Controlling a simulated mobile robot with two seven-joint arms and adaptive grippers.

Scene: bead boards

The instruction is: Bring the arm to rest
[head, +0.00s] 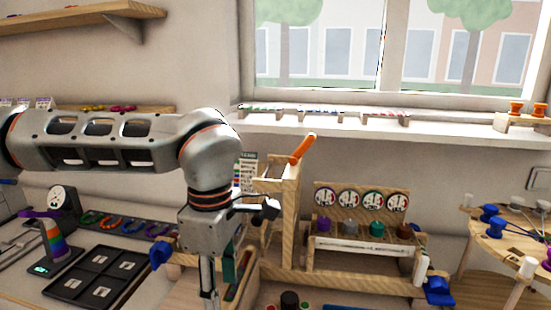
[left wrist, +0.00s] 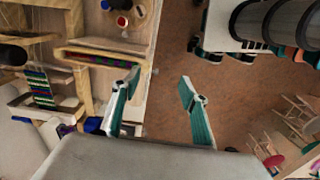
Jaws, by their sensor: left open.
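My left arm (head: 120,140) comes in from the left in the head view and bends down at its wrist. The left gripper points down in front of the wooden stand; its fingers are partly cut off at the bottom of the head view. In the left wrist view the two teal-padded fingers of the left gripper (left wrist: 158,95) are spread apart with nothing between them. Below them are the table edge and the brown floor (left wrist: 180,100). My right gripper is in neither view.
A dark tray (head: 97,275) lies at the lower left. A wooden rack with dials (head: 362,200) and several coloured spools stands right of the gripper. A round wooden stand with pegs (head: 510,245) is at the far right. A wooden post with an orange rod (head: 302,148) stands behind the wrist.

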